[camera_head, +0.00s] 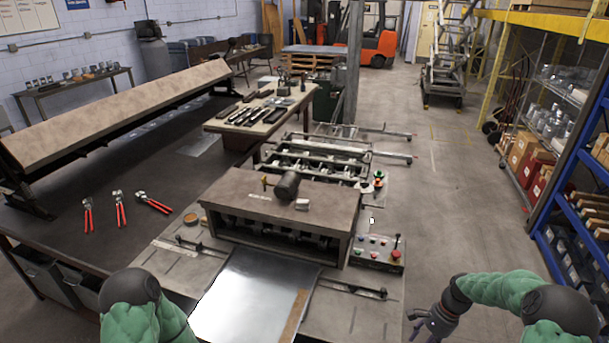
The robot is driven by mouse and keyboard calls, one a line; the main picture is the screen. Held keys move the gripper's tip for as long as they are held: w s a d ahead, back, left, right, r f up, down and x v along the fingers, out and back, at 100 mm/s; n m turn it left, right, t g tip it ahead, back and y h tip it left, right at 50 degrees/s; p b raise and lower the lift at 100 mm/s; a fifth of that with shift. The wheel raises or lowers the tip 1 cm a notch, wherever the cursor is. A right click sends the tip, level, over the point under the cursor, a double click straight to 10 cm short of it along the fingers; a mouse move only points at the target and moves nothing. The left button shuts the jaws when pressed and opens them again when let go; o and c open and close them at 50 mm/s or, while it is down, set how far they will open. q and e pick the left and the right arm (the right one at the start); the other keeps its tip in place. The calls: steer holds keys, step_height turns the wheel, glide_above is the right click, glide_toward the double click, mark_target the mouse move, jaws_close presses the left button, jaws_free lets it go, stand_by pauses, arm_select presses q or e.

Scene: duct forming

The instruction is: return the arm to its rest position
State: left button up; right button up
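My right arm (500,290) comes in from the lower right, bent, and reaches left. Its gripper (412,326) hangs over the floor just right of the machine's front corner, low in the picture. Its fingers look spread apart, with nothing seen between them. Of my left arm (135,305), only a green upper part with a dark cap shows at the bottom left. My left gripper is out of the picture.
The forming machine (225,222) stands ahead with a metal sheet (245,300) at its front. A control panel (375,250) sits at its right. Red-handled pliers (120,212) lie on the left bench. A blue shelf (560,235) stands right. The floor (460,220) between is clear.

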steer(key=s+a+f+n+t+b, duration=0.1)
steer(key=s+a+f+n+b, duration=0.3)
steer(key=a+f+b, duration=0.75)
steer(key=s+a+f+n+b, duration=0.35)
steer(key=s+a+f, duration=0.35)
steer(key=f, duration=0.9)
arm_select(q)
step_height(320, 180, down, 23)
steer(key=b, duration=0.7)
steer(key=shift+w, duration=0.35)
arm_select(e)
steer(key=s+a+f+n+t, duration=0.1)
steer(key=s+a+f+n, duration=0.1)
steer(key=s+a+f, duration=0.4)
steer(key=shift+s+a+f, duration=0.2)
steer(key=shift+s+f, duration=0.35)
steer(key=shift+s, duration=0.2)
steer(key=shift+n, duration=0.25)
